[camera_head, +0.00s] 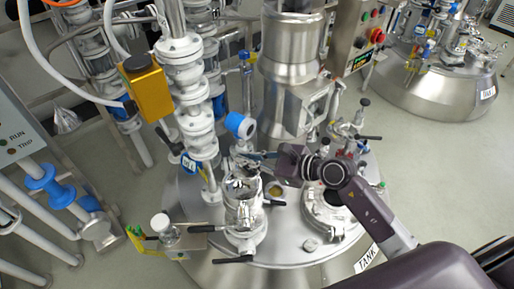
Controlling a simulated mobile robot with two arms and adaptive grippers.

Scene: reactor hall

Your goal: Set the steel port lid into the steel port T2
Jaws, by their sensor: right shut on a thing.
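My right gripper (252,157) comes in from the right over the tank top. It is shut on a shiny steel piece (243,163), which seems to be the steel port lid; its outline is hard to make out. The piece is just above or at the mouth of an upright shiny steel port (243,213) with black clamp handles, which may be T2. I cannot tell whether they touch, and no T2 label is readable. My left gripper is not in view.
The tank lid (285,252) carries a round clamped manway (332,213), a small sight port (275,190) and several valves. A blue-capped fitting (240,126) stands close behind the gripper. A white-capped bottle (162,226) is at left. A tall steel column (292,60) rises behind.

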